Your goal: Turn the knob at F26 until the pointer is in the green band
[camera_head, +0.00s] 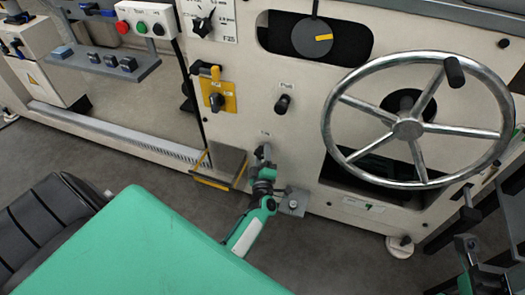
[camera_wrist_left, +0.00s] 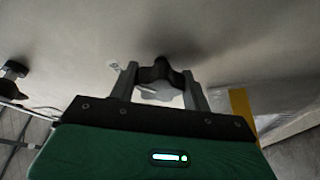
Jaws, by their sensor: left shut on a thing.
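My left gripper (camera_head: 264,156) is low on the front of the cream machine, under a small label (camera_head: 265,133) too small to read. In the left wrist view, the two grey fingers of my left gripper (camera_wrist_left: 160,88) stand on either side of a black lobed knob (camera_wrist_left: 160,72) and are shut on it. In the head view the gripper hides this knob. I cannot make out a pointer or a green band at this knob.
A large spoked handwheel (camera_head: 408,129) stands out to the right of my left gripper. A black knob (camera_head: 283,104) labelled above sits higher up, and a yellow plate (camera_head: 217,97) with a black switch is upper left. A small grey box (camera_head: 227,163) is close at left.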

